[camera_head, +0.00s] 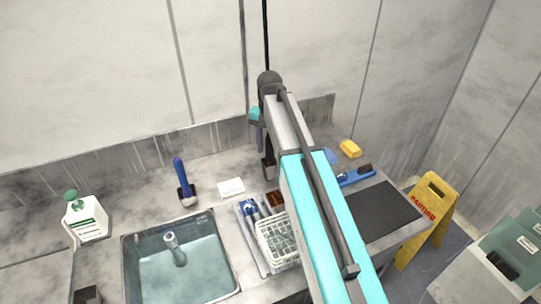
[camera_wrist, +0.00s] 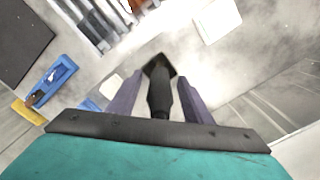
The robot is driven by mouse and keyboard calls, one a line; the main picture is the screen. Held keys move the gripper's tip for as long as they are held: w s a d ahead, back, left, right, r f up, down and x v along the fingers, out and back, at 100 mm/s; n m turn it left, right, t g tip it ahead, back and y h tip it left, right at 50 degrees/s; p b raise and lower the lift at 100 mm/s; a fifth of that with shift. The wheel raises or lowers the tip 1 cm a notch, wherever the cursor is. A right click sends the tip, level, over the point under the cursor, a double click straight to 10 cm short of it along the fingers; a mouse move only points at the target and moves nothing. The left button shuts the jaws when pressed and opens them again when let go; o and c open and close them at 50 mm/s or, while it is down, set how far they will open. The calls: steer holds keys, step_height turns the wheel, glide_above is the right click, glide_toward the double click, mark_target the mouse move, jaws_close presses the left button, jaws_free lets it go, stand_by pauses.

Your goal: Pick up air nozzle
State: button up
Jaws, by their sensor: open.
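A dark, tapered object with a wider, pointed end, which looks like the air nozzle (camera_wrist: 159,92), shows between the two purple-grey fingers of my gripper (camera_wrist: 161,80) in the wrist view. The fingers stand apart on either side of it, with a narrow gap showing at each side. In the head view my gripper (camera_head: 259,150) points down over the back of the counter, partly hidden by my arm. A dark piece (camera_head: 268,167) shows just below it there; I cannot tell whether it is the same object.
A sink (camera_head: 128,265) is at front left, with a blue-handled brush (camera_head: 180,170) and a soap bottle (camera_head: 86,217) nearby. A white basket (camera_head: 277,240), a dark mat (camera_head: 382,211) and a yellow sponge (camera_head: 350,149) lie rightward. A black hose (camera_head: 265,35) hangs by the back wall.

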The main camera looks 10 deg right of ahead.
steer(key=shift+f, duration=0.5)
steer(key=shift+c, duration=0.2)
steer(key=c, duration=1.1)
